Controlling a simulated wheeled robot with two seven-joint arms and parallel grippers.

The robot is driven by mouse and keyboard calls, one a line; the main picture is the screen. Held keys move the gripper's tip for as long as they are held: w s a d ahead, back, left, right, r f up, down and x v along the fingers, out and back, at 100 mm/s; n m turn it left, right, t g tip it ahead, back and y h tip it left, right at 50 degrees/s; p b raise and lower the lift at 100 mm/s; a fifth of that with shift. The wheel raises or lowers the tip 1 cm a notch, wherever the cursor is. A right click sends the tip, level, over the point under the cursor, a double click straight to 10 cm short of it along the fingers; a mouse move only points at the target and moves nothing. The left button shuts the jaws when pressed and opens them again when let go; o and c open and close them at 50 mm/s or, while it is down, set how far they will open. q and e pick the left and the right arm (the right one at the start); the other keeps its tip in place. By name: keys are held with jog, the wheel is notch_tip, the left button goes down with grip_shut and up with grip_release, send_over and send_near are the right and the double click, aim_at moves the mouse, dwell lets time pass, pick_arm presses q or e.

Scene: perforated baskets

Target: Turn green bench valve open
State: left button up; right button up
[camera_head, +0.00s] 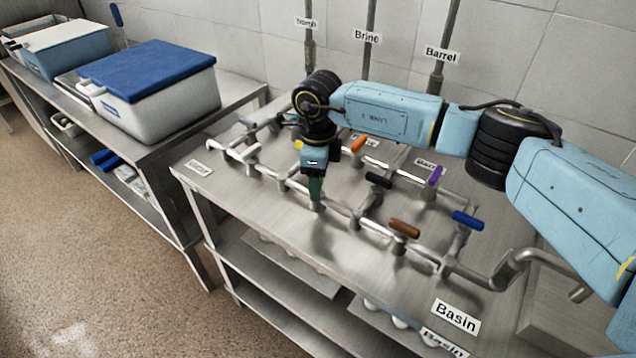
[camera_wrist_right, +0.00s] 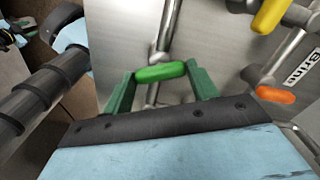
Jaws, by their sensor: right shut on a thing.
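The green valve handle (camera_wrist_right: 160,72) shows in the right wrist view, between the two green fingers of my right gripper (camera_wrist_right: 163,88). The fingers are shut on its two ends. The handle lies crosswise over the steel pipe (camera_wrist_right: 166,30) beneath it. In the head view my right gripper (camera_head: 316,188) points down at the left front pipe run on the steel bench (camera_head: 290,225), and it hides the green handle there. My left gripper is not in view.
Other valve handles stand close by: orange (camera_head: 358,144), black (camera_head: 378,180), purple (camera_head: 435,175), brown (camera_head: 404,228) and blue (camera_head: 467,220). A yellow handle (camera_wrist_right: 271,15) is near my right gripper. A blue-lidded box (camera_head: 155,95) stands on the left bench.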

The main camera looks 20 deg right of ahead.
jog(key=n+b, duration=0.2)
jog(key=n, duration=0.1)
jog(key=shift+n, duration=0.4)
jog(key=shift+n+b, duration=0.65)
jog(key=shift+n, duration=0.25)
jog(key=n+b, duration=0.1)
jog(key=n, duration=0.2)
jog(key=shift+n+b, duration=0.6)
jog(key=shift+n, duration=1.2)
pick_arm(q)
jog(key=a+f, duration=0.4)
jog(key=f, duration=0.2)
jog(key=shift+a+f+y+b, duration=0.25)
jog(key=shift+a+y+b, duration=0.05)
jog(key=shift+b, duration=0.05)
pick_arm(e)
jog(key=shift+n, duration=0.3)
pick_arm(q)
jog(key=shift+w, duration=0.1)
